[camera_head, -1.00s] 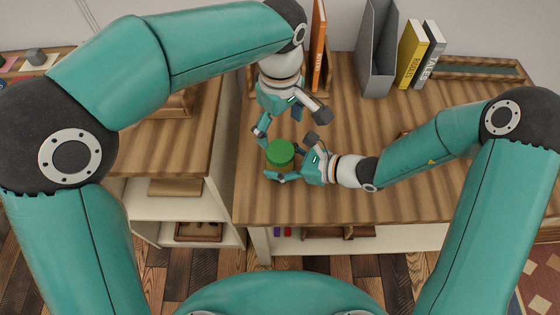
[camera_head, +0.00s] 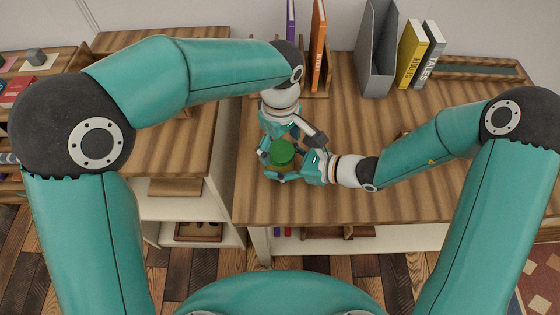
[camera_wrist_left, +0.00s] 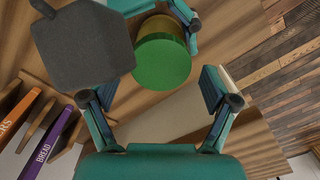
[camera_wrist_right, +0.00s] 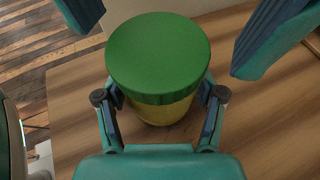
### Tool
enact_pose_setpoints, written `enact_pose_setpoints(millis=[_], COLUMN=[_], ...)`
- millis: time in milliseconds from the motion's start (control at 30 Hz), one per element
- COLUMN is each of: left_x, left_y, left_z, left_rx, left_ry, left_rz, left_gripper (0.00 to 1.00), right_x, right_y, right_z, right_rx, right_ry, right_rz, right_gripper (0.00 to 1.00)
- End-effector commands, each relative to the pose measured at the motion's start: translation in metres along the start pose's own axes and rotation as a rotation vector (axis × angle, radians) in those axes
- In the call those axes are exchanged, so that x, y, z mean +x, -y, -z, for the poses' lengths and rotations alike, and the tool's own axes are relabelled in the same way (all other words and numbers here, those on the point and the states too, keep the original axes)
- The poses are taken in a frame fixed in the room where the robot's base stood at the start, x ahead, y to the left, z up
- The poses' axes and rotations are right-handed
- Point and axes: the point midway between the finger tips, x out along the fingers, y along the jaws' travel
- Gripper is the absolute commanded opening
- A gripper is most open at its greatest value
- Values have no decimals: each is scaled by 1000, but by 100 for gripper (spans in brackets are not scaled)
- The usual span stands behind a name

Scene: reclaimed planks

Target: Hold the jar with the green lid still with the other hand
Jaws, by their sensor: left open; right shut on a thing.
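The jar with the green lid (camera_head: 281,153) stands upright on the wooden counter, near its front left part. In the right wrist view the jar's yellowish body (camera_wrist_right: 165,112) shows under the lid, between the fingers of my right gripper (camera_wrist_right: 161,98), which is shut on it. My left gripper (camera_head: 277,147) is open, above and behind the jar, with its fingers around the lid area. In the left wrist view the lid (camera_wrist_left: 162,63) lies ahead of the open left fingers (camera_wrist_left: 158,88). Whether they touch the jar I cannot tell.
A grey file holder (camera_head: 376,50), a yellow book (camera_head: 411,53) and a grey book (camera_head: 430,54) stand at the back. An orange book (camera_head: 318,45) and a purple book (camera_head: 290,20) stand in a wooden rack behind my left wrist. The counter's right part is mostly clear.

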Motion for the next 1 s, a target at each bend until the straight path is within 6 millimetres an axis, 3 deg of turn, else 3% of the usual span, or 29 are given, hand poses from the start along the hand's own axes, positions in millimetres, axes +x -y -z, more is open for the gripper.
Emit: enact_pose_setpoints(millis=[167, 467, 833, 1000], left_x=[12, 13, 13, 13], left_y=[0, 0, 0, 0], left_z=[0, 0, 0, 0], left_rx=[0, 0, 0, 48], left_ry=[1, 1, 1, 1], left_rz=[1, 0, -1, -1], left_gripper=[86, 86, 25, 24], right_x=[0, 0, 0, 0], right_y=[0, 0, 0, 0], right_z=[0, 0, 0, 0], right_rx=[0, 0, 0, 0], right_ry=[0, 0, 0, 0], right_rz=[0, 1, 0, 0], right_gripper=[0, 0, 0, 0])
